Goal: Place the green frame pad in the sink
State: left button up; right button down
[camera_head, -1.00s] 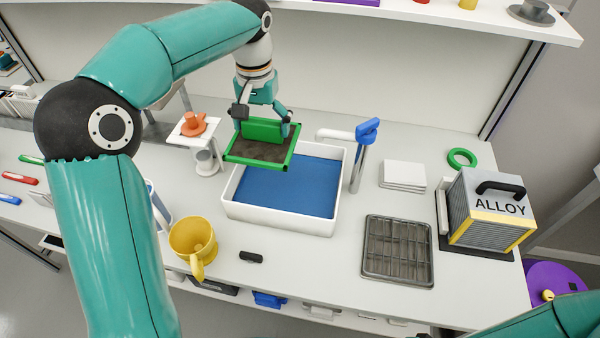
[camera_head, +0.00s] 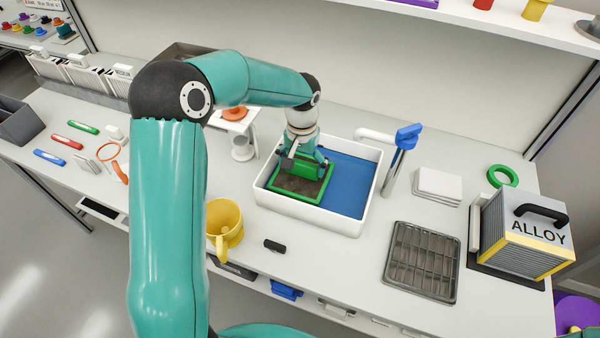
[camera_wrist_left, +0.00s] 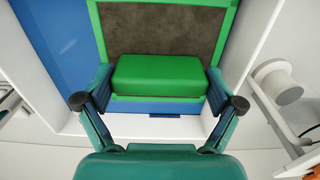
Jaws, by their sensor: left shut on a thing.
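The green frame pad (camera_head: 298,186) has a green rim, a dark brown face and a raised green block. My left gripper (camera_head: 306,166) is shut on that block from above. In the left wrist view, the fingers (camera_wrist_left: 158,102) stand on either side of the block (camera_wrist_left: 158,76). The white sink (camera_head: 300,213) has a blue floor (camera_head: 349,184). The pad is inside the sink's outline, over its left part, lying nearly flat. I cannot tell whether it touches the floor. My right gripper is out of view.
A faucet (camera_head: 402,150) with a blue handle stands at the sink's right. A yellow mug (camera_head: 224,222) and a small black item (camera_head: 274,246) are in front. A drying rack (camera_head: 422,262), white stack (camera_head: 438,186) and ALLOY box (camera_head: 525,235) lie right. An orange-topped stand (camera_head: 242,150) is behind left.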

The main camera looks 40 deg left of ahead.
aim_at(301, 175)
pick_arm(q)
jog(key=shift+f, duration=1.95)
jog(key=o, duration=0.9)
jog(key=shift+f, duration=0.1)
notch_tip(301, 175, up, 12)
jog(key=shift+r, duration=0.1)
